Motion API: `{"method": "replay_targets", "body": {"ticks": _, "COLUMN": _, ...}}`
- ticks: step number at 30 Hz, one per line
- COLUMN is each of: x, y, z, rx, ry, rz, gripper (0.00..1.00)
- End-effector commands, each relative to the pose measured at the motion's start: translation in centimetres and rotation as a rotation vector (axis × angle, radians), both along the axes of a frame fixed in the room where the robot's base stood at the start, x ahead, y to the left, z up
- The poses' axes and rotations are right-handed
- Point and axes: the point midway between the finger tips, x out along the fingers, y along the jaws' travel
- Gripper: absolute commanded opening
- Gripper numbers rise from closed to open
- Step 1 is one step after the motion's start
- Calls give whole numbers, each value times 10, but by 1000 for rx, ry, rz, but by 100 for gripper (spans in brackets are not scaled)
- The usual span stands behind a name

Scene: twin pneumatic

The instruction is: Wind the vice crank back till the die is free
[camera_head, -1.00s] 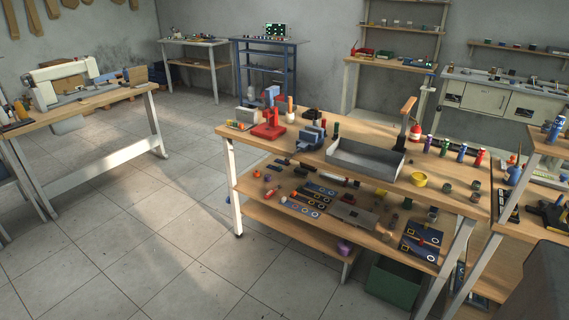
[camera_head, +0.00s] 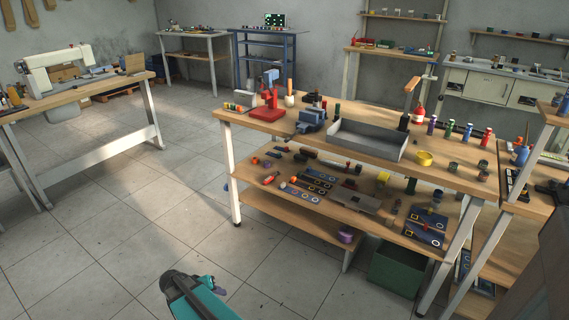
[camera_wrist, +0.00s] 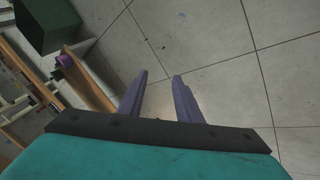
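A blue-grey vice (camera_head: 311,121) stands on the workbench top (camera_head: 375,155), left of a grey open tray (camera_head: 366,140). Its crank and any die in its jaws are too small to make out. My gripper (camera_head: 214,283) shows at the bottom of the head view, over the floor in front of the bench and well apart from the vice. In the wrist view my gripper (camera_wrist: 160,78) has two purple fingers spread apart with only floor tiles between them. The vice is not seen in the wrist view.
A red press-like tool (camera_head: 268,105) stands left of the vice. Several bottles, a yellow cup (camera_head: 424,158) and small parts crowd the bench and its lower shelf. A green bin (camera_head: 397,268) sits under the bench. The tiled floor to the left is clear.

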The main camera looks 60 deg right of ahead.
Motion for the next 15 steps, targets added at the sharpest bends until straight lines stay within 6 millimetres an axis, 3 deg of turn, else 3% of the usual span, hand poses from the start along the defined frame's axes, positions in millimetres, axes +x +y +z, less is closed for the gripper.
{"method": "replay_targets", "body": {"ticks": 1, "x": 14, "y": -23, "z": 4, "rx": -44, "ry": -47, "rz": -39, "gripper": 32}}
{"method": "replay_targets", "body": {"ticks": 6, "x": 46, "y": -92, "z": 43, "rx": -193, "ry": -208, "rz": -161, "gripper": 32}}
{"method": "replay_targets", "body": {"ticks": 15, "x": 77, "y": -212, "z": 135, "rx": -451, "ry": -507, "rz": -355, "gripper": 32}}
